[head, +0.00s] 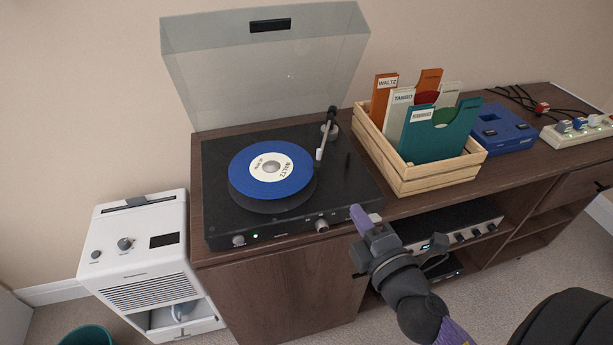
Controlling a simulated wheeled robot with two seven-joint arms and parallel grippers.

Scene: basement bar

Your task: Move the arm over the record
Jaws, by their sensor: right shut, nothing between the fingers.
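The record (246,181), blue with a cream label reading "WALTZ", lies on the black turntable (222,228); a black platter edge shows below it. The tonearm (324,141) runs from its pivot at the back right toward the front. Its white head end appears just right of the record's edge, not over the blue disc; I cannot tell its height. The clear lid (265,75) stands open. My right gripper (360,218) is shut and empty near the turntable's front right corner, apart from the tonearm. My left gripper is out of view.
A wooden crate (426,183) of record sleeves stands right of the turntable on the cabinet (280,285). Farther right are a blue device (503,130) and a power strip (580,131) with cables. A white appliance (140,262) stands left, near a teal bin (86,336).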

